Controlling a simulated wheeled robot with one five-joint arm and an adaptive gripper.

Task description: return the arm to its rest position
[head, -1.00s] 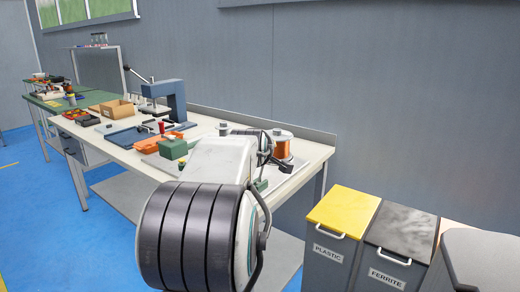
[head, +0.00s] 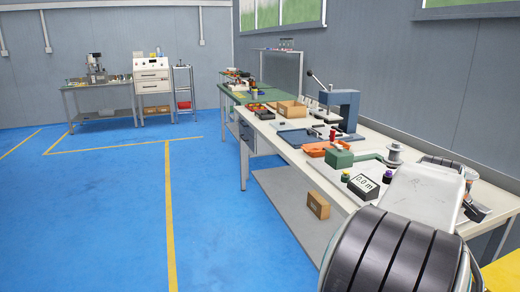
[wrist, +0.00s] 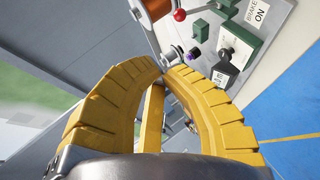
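My gripper (wrist: 166,68) shows in the wrist view with its two yellow fingers curved inward and their tips almost together. I see nothing held between them. It points toward the coil winder's grey base plate (wrist: 276,18), apart from it. In the head view my arm covers the lower right corner and the gripper is hidden behind it. The winder stands on the bench, with a green block (head: 340,158), a "0.0 m" counter (head: 363,185) and a grey spindle (head: 394,152).
The long bench (head: 383,141) runs along the right wall, carrying an arbor press (head: 347,108), a blue tray (head: 298,137) and a cardboard box (head: 292,110). A copper spool (wrist: 154,8) and red knob (wrist: 180,15) are near the fingertips. The blue floor (head: 110,225) at left is open.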

